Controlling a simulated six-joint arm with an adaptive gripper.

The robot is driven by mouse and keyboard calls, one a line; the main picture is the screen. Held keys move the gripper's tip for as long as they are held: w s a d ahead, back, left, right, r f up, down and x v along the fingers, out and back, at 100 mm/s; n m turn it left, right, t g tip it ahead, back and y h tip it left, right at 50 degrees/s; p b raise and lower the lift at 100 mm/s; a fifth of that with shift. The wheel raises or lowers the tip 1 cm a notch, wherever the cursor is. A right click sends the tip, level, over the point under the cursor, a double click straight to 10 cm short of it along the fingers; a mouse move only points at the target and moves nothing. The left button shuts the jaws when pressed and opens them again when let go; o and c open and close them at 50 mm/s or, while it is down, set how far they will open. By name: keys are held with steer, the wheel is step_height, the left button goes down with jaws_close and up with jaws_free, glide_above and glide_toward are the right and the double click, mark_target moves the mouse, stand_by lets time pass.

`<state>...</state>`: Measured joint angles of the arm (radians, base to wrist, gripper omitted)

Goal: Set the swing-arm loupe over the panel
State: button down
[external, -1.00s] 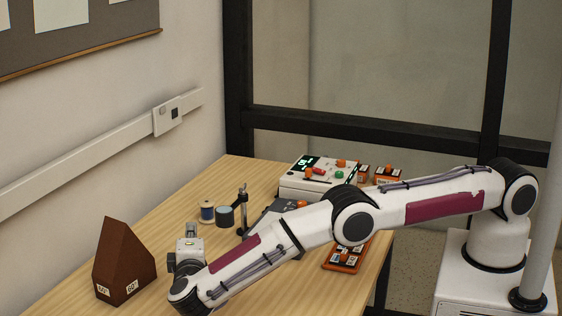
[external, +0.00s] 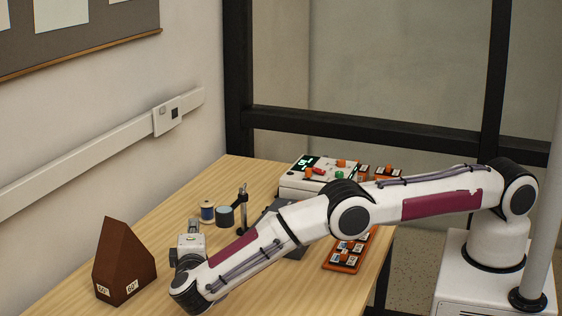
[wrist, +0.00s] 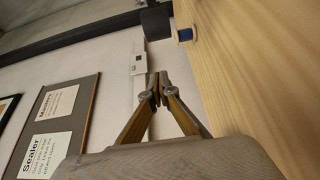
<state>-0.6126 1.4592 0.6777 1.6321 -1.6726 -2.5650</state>
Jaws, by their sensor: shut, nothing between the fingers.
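The swing-arm loupe (external: 225,216) stands on the table left of centre in the external view. It has a dark round lens with a pale blue face, on an arm from a dark upright post (external: 242,208). A dark cylinder, probably its lens housing (wrist: 155,22), shows at the top of the wrist view. A dark grey slab, possibly the panel (external: 296,253), is mostly hidden behind my arm. My gripper (wrist: 157,86) is shut and empty, with its fingertips apart from the dark cylinder. In the external view its fingers cannot be made out; the wrist is in front of the loupe.
A blue thread spool (external: 207,211) stands just left of the loupe; it also shows in the wrist view (wrist: 185,35). A brown angled block (external: 124,262) stands at the left. A control box (external: 312,184) is at the back, an orange tray (external: 343,263) at the right.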

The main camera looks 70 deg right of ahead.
mark_target(233, 209)
steer(key=d, duration=0.6)
steer(key=shift+s+d, duration=0.3)
steer(key=shift+s, duration=0.05)
stand_by(0.6)
